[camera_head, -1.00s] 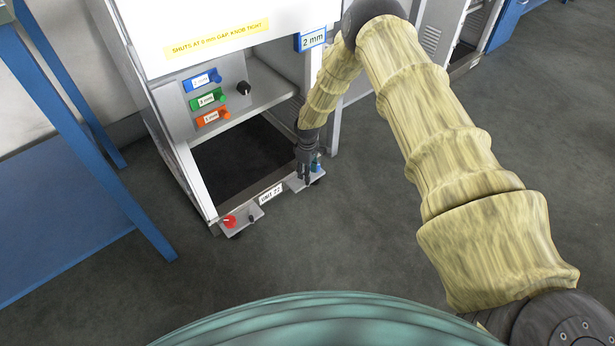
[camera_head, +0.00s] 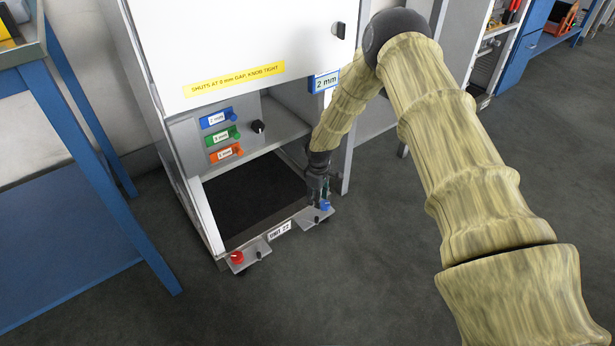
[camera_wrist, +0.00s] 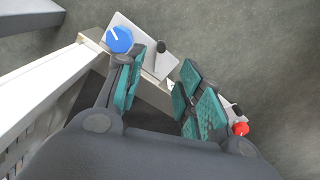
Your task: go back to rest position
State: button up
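My gripper (camera_head: 318,192) hangs at the front right corner of the white dispenser cabinet's base, close to a blue knob (camera_head: 325,206). In the wrist view my gripper (camera_wrist: 160,90) has its teal-padded fingers apart with nothing held between them. The blue knob (camera_wrist: 119,38) lies just beyond the left finger on a pale bracket. A small black lever (camera_wrist: 161,62) on that bracket shows between the fingers from this angle; I cannot tell the gap to it. A red knob (camera_wrist: 241,128) shows beyond the right finger.
The cabinet (camera_head: 240,45) has a closed upper front and an open lower bay (camera_head: 250,195). Blue, green and orange labelled controls (camera_head: 222,137) sit inside. A blue table (camera_head: 60,100) stands left. Floor (camera_head: 330,290) in front is clear.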

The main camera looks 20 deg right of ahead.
jog(key=shift+s, duration=0.1)
jog(key=s+a+f+m+y, duration=0.15)
jog(key=s+a+f, duration=0.3)
jog(key=s, duration=0.75)
jog(key=s+a+f+m, duration=0.25)
jog(key=s+f, duration=0.25)
jog(key=s, duration=0.7)
jog(key=s+d+r+m+h, duration=0.1)
jog(key=s+r+m, duration=0.15)
jog(key=s, duration=1.05)
jog(key=s+d+r+m, duration=0.1)
jog(key=s+r+m, duration=0.15)
jog(key=s, duration=0.95)
notch_tip(320, 180, up, 39)
jog(key=s+p, duration=0.1)
jog(key=p, duration=3.7)
jog(key=shift+s, duration=0.15)
jog(key=shift+s+f+h, duration=0.1)
jog(key=shift+f+h, duration=0.05)
jog(key=shift+h, duration=0.1)
